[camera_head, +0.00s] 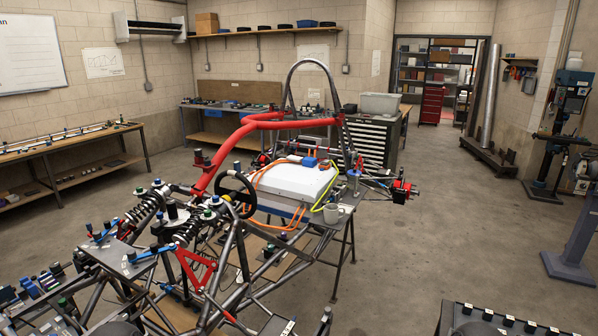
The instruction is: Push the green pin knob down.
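The tube chassis (232,262) stands in the middle of the room, with grey tubes and red members. Several small dark knobs with green on top show on or near it. Neither of my grippers can be made out.
Small coloured parts (45,282) crowd the lower left. A dark tray (510,321) is at the lower right. The concrete floor (440,230) right of the chassis is clear.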

